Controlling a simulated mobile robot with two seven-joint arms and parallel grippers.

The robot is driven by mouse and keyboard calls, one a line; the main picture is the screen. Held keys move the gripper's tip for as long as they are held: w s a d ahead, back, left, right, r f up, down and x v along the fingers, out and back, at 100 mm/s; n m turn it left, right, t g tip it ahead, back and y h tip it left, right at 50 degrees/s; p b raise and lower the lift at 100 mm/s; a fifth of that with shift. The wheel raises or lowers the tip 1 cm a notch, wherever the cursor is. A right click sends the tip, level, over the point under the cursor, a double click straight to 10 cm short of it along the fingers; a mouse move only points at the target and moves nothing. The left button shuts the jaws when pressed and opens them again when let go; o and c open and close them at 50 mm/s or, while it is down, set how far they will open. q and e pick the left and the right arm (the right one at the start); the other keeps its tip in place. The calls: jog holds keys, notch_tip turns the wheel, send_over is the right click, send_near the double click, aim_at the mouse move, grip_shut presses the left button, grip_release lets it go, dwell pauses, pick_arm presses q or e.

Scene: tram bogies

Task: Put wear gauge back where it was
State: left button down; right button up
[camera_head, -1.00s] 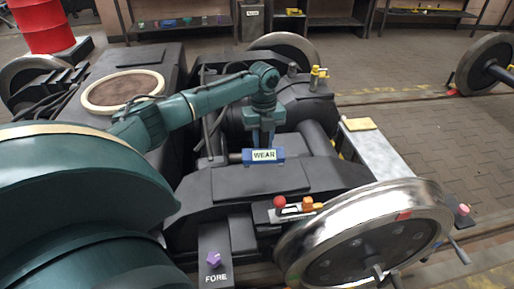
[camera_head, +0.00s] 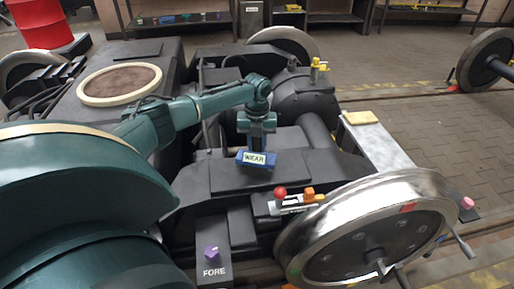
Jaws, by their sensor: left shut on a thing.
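The wear gauge (camera_head: 255,159) is a blue block with a pale label reading "WEAR". In the head view it is near the middle, over the dark bogie frame (camera_head: 235,182). My left gripper (camera_head: 257,146) points down and is shut on the gauge from above. The gauge is slightly tilted in the picture. I cannot tell whether its underside touches the frame. The fingertips are partly hidden behind the gauge. My right gripper is not in view.
A shiny wheel (camera_head: 345,215) stands at the front right. Red and orange knobs (camera_head: 280,193) sit beside it. A purple knob (camera_head: 212,252) is on the "FORE" block. A grey bench (camera_head: 375,148) with a yellow pad (camera_head: 361,117) lies at the right. Shelves line the back.

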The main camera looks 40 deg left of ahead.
pick_arm(q)
jog(key=shift+f, duration=0.7)
jog(key=shift+f, duration=0.1)
jog(key=c, duration=1.1)
grip_release()
